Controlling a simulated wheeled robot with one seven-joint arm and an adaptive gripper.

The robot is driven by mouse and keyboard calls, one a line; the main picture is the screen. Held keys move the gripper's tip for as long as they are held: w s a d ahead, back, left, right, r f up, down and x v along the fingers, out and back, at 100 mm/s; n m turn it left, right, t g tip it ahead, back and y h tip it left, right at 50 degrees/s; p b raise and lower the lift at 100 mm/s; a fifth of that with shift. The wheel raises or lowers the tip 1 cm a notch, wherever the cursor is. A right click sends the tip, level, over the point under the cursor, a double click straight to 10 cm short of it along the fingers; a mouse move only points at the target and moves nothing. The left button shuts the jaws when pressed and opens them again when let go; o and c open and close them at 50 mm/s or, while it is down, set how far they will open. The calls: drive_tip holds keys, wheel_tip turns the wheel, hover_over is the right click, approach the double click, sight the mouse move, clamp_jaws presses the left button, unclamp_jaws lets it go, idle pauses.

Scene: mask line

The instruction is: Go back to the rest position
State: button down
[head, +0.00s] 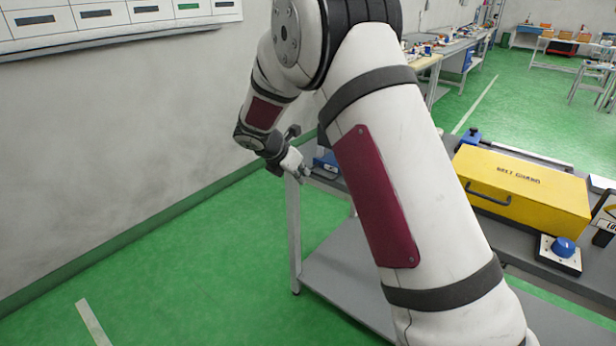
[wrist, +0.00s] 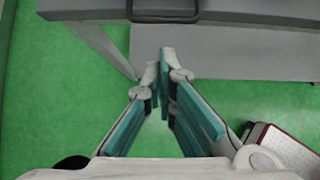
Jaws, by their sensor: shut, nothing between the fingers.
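My gripper (head: 304,172) hangs at the end of my bent arm in the head view, beside the left end of a grey bench (head: 318,181). In the wrist view my gripper (wrist: 164,62) has its fingertips together with nothing between them. It is over the green floor and the bench's lower shelf (wrist: 230,52). My upper arm hides part of the bench in the head view.
A yellow box (head: 530,186) marked as a guard and a blue knob on a plate (head: 563,249) are on the bench. A grey wall (head: 120,130) stands at left. Green floor (head: 200,280) is clear between wall and bench. More worktables (head: 455,45) stand behind.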

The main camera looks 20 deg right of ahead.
drive_tip(key=v, duration=0.7)
drive_tip(key=s+d+r+m+g+y+p, duration=0.1)
drive_tip(key=s+d+r+m+p, duration=0.15)
drive_tip(key=s+r+m, duration=0.6)
drive_tip(key=s+d+r+m+y+p, duration=0.15)
drive_tip(key=s+r+m+p, duration=0.25)
drive_tip(key=s+r, duration=0.85)
drive_tip(key=s+a+m+y+p, duration=0.2)
drive_tip(key=s+m, duration=0.4)
drive_tip(key=s, duration=0.6)
drive_tip(key=s+a+r+m+t+y+p, duration=0.1)
drive_tip(key=s+m, duration=0.5)
drive_tip(key=s, duration=0.7)
drive_tip(key=shift+s+a+r+y+p, duration=0.3)
drive_tip(key=shift+a+y+p, duration=0.25)
drive_tip(key=shift+a+p, duration=0.5)
drive_tip(key=shift+d, duration=0.15)
